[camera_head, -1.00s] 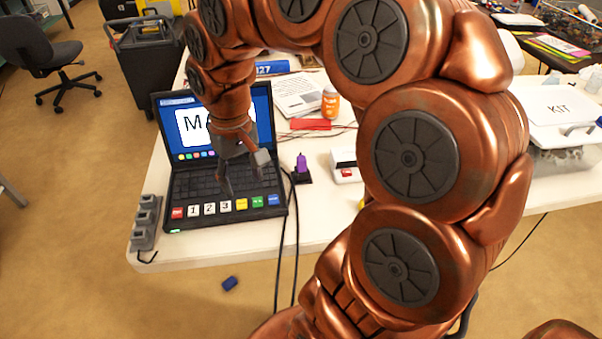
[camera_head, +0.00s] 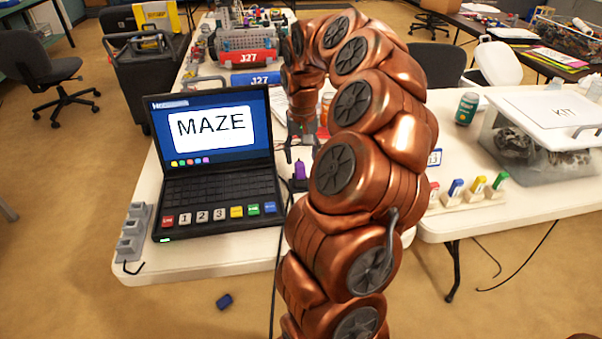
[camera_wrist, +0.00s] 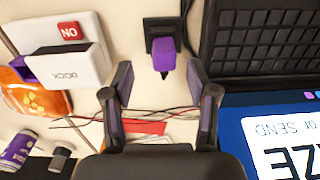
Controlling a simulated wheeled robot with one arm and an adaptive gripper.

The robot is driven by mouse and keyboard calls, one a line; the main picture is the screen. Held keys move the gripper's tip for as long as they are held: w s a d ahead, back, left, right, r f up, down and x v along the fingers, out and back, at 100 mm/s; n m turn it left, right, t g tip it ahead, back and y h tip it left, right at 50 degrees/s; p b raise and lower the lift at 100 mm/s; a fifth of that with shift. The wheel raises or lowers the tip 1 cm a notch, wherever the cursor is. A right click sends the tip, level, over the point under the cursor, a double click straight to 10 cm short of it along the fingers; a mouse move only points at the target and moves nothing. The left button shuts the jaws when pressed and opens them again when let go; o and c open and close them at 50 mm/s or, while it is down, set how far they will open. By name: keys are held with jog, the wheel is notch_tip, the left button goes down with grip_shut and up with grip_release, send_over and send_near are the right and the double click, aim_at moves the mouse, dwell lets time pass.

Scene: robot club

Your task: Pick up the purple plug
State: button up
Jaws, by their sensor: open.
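The purple plug (camera_head: 300,168) stands upright in a small black socket on the white table, just right of the laptop. In the wrist view the purple plug (camera_wrist: 165,52) shows above the gap between the fingers, with its black socket (camera_wrist: 161,27) behind it. My gripper (camera_head: 302,152) is open and empty, behind the plug in the head view and partly covered by my arm. In the wrist view my gripper (camera_wrist: 159,78) has both fingers spread, apart from the plug.
The open laptop (camera_head: 215,185) shows MAZE and stands close beside the plug. A white DOCK box (camera_wrist: 60,70) and an orange bottle (camera_wrist: 32,97) are on the plug's other side. A red strip (camera_wrist: 145,127) and thin cables lie nearby. A clear KIT bin (camera_head: 550,125) stands at right.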

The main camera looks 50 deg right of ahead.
aim_at(300, 164)
notch_tip(300, 164, down, 6)
jog(key=shift+w+a+r+p, duration=0.15)
jog(key=shift+r+p, duration=0.05)
jog(key=shift+p, duration=0.1)
grip_shut()
dwell(0.5)
